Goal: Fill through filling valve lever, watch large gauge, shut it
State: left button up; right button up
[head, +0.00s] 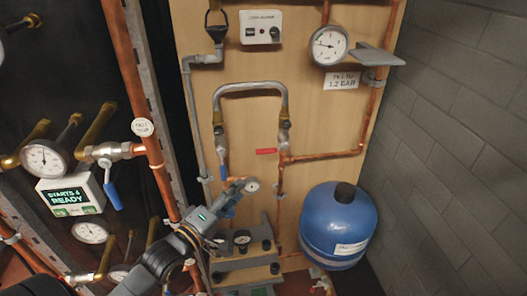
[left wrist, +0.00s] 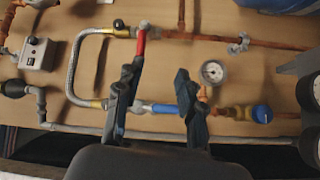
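The large gauge (head: 328,44) is at the upper right of the wooden board in the head view, its needle pointing left; the numbers are too small to read. A label (head: 341,82) below it reads "fill to 1.2 bar". In the left wrist view, a blue lever (left wrist: 165,108) lies along its pipe and a red lever (left wrist: 141,42) stands across its pipe, near the two ends of the braided hose (left wrist: 75,62). My left gripper (left wrist: 158,70) is open, its fingers either side of the blue lever in the picture; contact cannot be told. My right gripper is not in view.
A small gauge (left wrist: 212,72) is close beside my left gripper. A blue tank (head: 338,226) stands at the lower right, by a grey block wall (head: 455,130). Copper pipes, another blue lever (head: 112,190) and a display (head: 70,197) reading "ready" are at the left.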

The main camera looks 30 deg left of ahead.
aim_at(264, 150)
pick_arm(q)
jog(key=shift+n+t, duration=0.5)
jog(key=shift+t, duration=0.1)
jog(key=w+r+p, duration=0.1)
jog(key=w, duration=0.3)
jog(key=w+r+p, duration=0.1)
jog(key=w, duration=0.4)
jog(key=w+d+r, duration=0.1)
jog(key=w+r, duration=0.1)
jog(key=w, duration=0.2)
jog(key=shift+w+p, duration=0.4)
grip_shut()
